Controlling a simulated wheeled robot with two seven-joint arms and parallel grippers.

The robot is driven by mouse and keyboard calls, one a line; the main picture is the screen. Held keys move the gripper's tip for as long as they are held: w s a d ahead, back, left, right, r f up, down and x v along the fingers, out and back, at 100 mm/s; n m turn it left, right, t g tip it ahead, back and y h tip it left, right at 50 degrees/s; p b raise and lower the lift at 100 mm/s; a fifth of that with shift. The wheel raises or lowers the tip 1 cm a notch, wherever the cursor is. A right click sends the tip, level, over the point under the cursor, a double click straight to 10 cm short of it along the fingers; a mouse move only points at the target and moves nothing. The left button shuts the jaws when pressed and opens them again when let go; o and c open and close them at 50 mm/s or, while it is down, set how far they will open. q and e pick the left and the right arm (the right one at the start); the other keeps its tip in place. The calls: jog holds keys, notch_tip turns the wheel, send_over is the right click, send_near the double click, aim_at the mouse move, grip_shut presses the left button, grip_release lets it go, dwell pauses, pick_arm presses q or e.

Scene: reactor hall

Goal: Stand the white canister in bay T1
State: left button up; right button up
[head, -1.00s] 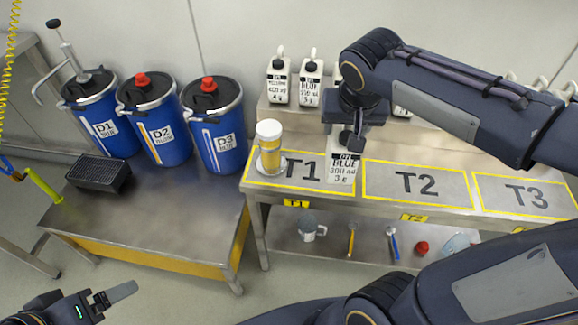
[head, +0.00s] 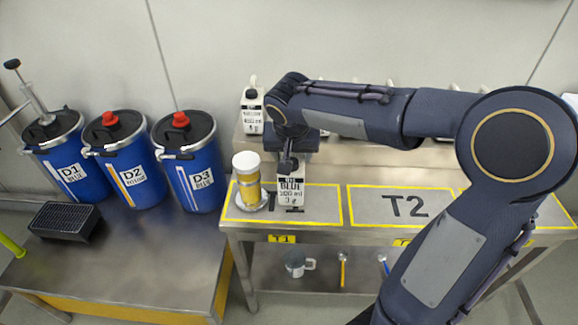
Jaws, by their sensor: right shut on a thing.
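The white canister (head: 291,192), labelled BLUE 300 ml 3 g, is upright in my right gripper (head: 289,165). The gripper is shut on its top from above. The canister is over bay T1 (head: 328,208) and covers part of the painted T1. Its base appears close to the bench surface; I cannot tell whether it touches. A yellow jar with a white lid (head: 247,183) stands to its left, inside the left part of bay T1, on a round plate. My left gripper is not in view.
Bay T2 (head: 370,215) is empty. Another white canister (head: 252,112) stands on the raised back shelf, with others partly hidden by my arm. Blue drums D1 (head: 68,165), D2 (head: 130,170) and D3 (head: 197,170) stand at left. A mug (head: 297,265) sits on the lower shelf.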

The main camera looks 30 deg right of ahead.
jog(key=shift+w+a+f, duration=0.1)
jog(key=shift+w+f, duration=0.25)
jog(key=shift+f, duration=0.1)
jog(key=shift+w+f+b, duration=0.15)
jog(key=shift+f+b, duration=0.25)
jog(key=shift+f, duration=1.15)
jog(key=shift+f, duration=0.2)
jog(key=o, duration=1.7)
jog(key=shift+r, duration=0.1)
